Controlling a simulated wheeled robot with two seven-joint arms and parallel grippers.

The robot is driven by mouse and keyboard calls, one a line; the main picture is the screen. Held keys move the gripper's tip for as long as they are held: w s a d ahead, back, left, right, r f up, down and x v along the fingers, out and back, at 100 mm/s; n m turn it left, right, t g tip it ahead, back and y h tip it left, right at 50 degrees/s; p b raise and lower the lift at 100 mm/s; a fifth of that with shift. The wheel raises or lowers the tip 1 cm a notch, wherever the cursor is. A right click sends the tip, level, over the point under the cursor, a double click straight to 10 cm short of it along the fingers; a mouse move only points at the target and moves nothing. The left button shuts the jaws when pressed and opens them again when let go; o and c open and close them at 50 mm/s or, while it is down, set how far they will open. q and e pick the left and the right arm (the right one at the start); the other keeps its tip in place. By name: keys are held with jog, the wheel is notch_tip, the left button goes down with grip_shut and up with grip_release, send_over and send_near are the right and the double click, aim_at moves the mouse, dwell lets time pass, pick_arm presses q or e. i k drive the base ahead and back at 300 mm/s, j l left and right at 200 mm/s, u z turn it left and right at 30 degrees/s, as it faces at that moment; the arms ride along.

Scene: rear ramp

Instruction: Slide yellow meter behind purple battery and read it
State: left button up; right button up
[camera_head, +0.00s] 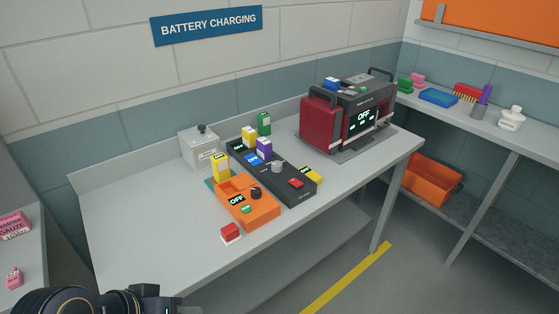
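A small yellow block with a black face (309,174), which looks like the meter, lies on the bench beside the right edge of the black charger (292,185). Its reading is too small to make out. The purple battery (264,149) stands upright in the black charger, toward its back. A yellow and white block (249,134) and a green block (264,123) stand behind the purple battery. Black parts of my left arm show at the bottom left, but no fingertips can be made out. My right gripper is not in view.
A red and white block (231,233) lies near the front edge. A large red and black unit (321,122) reads OFF. The bench's left side (130,215) is clear.

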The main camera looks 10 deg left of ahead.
aim_at(313, 176)
jog(key=i+l+z, duration=0.2)
jog(key=i+z, duration=0.55)
jog(key=i, duration=0.25)
